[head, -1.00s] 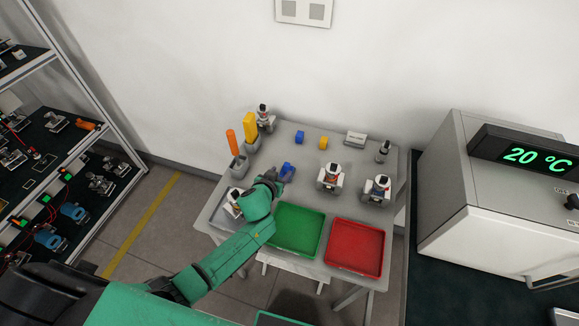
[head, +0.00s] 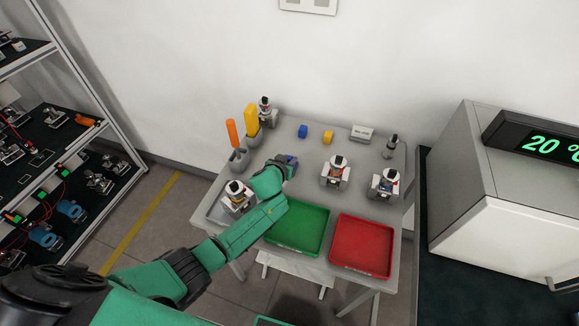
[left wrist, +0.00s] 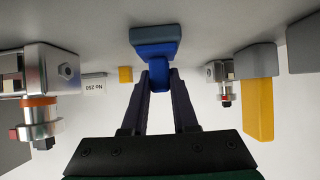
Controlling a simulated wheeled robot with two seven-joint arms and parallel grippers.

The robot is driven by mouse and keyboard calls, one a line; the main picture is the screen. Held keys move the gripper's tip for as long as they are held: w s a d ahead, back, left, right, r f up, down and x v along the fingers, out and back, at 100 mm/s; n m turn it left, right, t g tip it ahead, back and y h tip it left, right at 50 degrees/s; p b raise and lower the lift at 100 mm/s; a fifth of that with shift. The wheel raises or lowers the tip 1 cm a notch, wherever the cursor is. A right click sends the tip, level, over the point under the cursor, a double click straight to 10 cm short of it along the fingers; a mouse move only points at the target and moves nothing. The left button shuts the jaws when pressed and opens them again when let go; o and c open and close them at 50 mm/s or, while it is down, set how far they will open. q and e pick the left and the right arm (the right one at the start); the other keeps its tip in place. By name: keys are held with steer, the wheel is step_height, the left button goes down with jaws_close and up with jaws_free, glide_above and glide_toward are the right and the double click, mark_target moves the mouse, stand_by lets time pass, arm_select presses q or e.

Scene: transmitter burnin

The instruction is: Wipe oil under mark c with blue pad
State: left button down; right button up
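The blue pad (head: 292,160) is at the tip of my left gripper (head: 284,166), over the grey table left of its middle. In the left wrist view, the fingers (left wrist: 160,80) of my left gripper close on the blue grip of the pad (left wrist: 154,48). The pad's wide face is at or very near the table; I cannot tell if it touches. No oil and no mark letters are readable; the gripper and pad hide the table beneath them. My right gripper is not in view.
A blue block (head: 303,132), a yellow block (head: 328,137) and a small label sign (head: 362,132) stand at the back. Transmitter units (head: 335,172) stand right. Green (head: 298,240) and red (head: 362,260) trays line the front. Orange (head: 232,132) and yellow (head: 251,118) handles stand left.

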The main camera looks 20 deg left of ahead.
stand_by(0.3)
arm_select(q)
step_height(320, 180, up, 7)
steer(key=p, duration=0.6)
steer(key=shift+p, duration=0.4)
